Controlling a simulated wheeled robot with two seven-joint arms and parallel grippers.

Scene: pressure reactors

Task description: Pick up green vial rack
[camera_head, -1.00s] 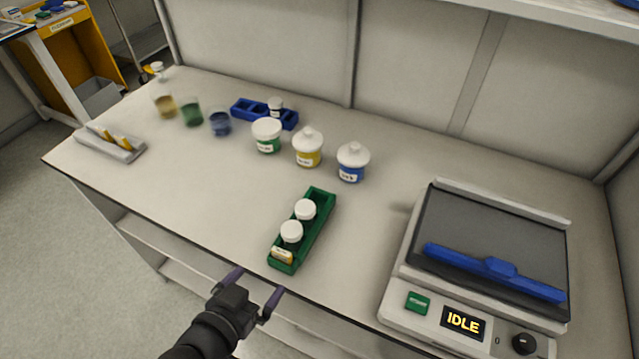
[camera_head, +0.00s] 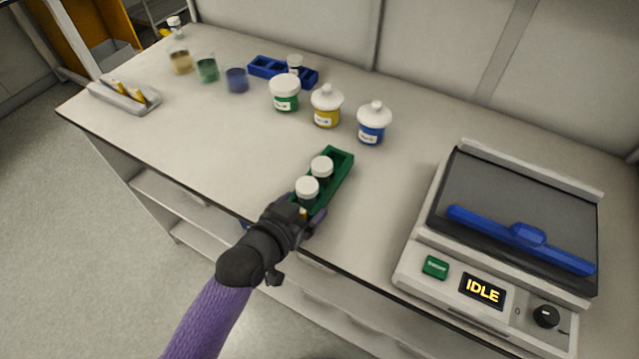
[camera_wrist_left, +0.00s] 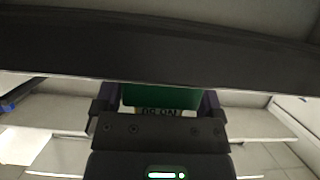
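The green vial rack (camera_head: 341,165) lies on the bench near its front edge and holds two white-capped vials (camera_head: 322,167). My left gripper (camera_head: 305,210) is at the rack's near end and hides part of it. In the left wrist view, the rack's green end (camera_wrist_left: 162,95) with a light label, partly hidden, sits between the two purple fingers (camera_wrist_left: 162,101). Little or no gap shows beside it, so I cannot tell whether the fingers press on it. The rack rests on the bench top. My right gripper is not in view.
A balance-like device reading IDLE (camera_head: 482,291) stands to the right with a blue bar on it. Three white-lidded jars (camera_head: 326,107), a blue rack (camera_head: 268,69) and several beakers (camera_head: 207,69) are behind. A grey holder (camera_head: 124,97) is at left.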

